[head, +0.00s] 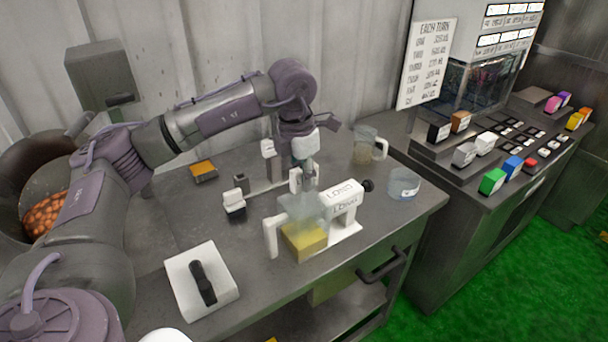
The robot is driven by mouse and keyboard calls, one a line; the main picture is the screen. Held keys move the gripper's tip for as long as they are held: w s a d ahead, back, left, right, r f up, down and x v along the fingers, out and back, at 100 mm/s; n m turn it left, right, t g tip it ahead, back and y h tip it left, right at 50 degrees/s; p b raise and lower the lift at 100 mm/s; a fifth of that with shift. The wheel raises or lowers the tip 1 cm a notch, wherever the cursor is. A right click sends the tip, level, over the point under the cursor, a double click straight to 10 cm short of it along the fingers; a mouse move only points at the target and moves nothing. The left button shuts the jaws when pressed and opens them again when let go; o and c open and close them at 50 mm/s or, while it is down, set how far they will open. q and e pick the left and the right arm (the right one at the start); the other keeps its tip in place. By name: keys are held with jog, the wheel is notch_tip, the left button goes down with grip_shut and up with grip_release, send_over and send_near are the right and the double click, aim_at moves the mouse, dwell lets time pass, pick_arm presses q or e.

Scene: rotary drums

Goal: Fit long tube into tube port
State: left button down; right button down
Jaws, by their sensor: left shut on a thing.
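My left gripper (308,182) points down above the middle of the grey table and is shut on a slim grey piece. This piece looks like the long tube, but the fingers and the clear box hide most of it. Just below and in front is a white device (345,207) with printed labels, one seeming to read "LONG", and a black knob on its right. A clear box with yellow contents (305,240) sits in the device. I cannot make out the port opening, or whether the held piece touches it. My right gripper is not in view.
A clear jug (366,146) and a clear bowl (403,184) stand to the right. A white block with a black handle (202,281) lies front left. A small orange-topped tray (203,171) is behind. A console with coloured blocks (493,180) stands at right.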

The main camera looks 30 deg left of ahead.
pick_arm(q)
jog(key=shift+f+b, duration=1.45)
jog(key=shift+f, duration=0.6)
jog(key=c, duration=0.9)
grip_release()
jog(key=shift+r, duration=0.1)
jog(key=shift+c, duration=0.2)
jog(key=r, duration=0.4)
jog(key=s+r, duration=0.1)
jog(key=r, duration=0.7)
jog(key=shift+s+a, duration=0.15)
jog(key=shift+a, duration=0.15)
